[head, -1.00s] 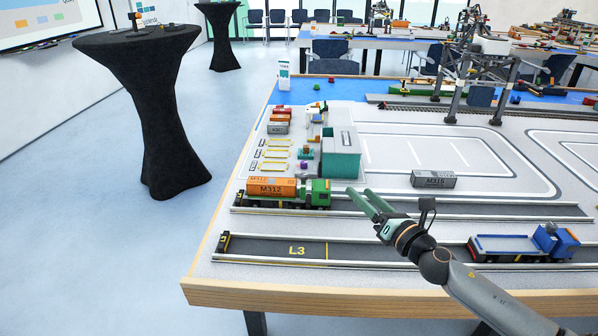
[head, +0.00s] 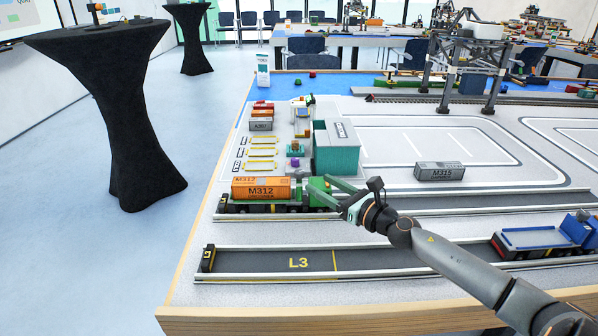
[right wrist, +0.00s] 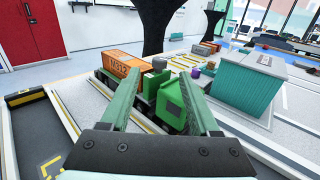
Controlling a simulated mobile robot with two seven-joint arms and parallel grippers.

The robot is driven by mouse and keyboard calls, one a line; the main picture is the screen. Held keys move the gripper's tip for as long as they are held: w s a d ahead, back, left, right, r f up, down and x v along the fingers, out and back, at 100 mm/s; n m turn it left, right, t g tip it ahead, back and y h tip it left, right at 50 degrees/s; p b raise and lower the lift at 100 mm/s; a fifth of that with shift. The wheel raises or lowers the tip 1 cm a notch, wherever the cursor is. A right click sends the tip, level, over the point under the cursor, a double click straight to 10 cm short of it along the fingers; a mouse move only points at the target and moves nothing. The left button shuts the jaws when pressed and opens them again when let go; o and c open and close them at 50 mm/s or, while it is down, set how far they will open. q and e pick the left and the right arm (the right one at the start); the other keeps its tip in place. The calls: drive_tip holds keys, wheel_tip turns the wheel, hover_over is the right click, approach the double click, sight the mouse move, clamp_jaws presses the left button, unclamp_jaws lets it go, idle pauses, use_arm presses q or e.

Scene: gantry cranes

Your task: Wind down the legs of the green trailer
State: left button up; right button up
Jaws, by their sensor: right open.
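The trailer's legs are too small or hidden to make out. My right gripper (head: 318,187) is open at the cab, its green fingers overlapping the cab in the head view. In the right wrist view the open fingers (right wrist: 163,85) frame the green cab (right wrist: 172,108), with the orange container (right wrist: 120,66) beyond; I cannot tell whether they touch the cab. My left gripper is not in view.
A teal box-shaped building (head: 336,152) stands just behind the cab. A grey container M315 (head: 440,171) lies to the right. Lane L3 (head: 285,263) in front is empty at the left; a blue truck (head: 545,236) stands at its right. A gantry crane (head: 465,75) rises behind.

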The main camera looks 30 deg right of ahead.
sight(303, 174)
drive_tip(key=shift+w+a, duration=0.25)
drive_tip(key=shift+w, duration=1.2)
drive_tip(key=shift+w+a, duration=0.3)
drive_tip(key=shift+w, duration=1.15)
drive_tip(key=shift+w+a, duration=0.25)
drive_tip(key=shift+w, duration=1.2)
clamp_jaws()
drive_tip(key=shift+p, duration=0.3)
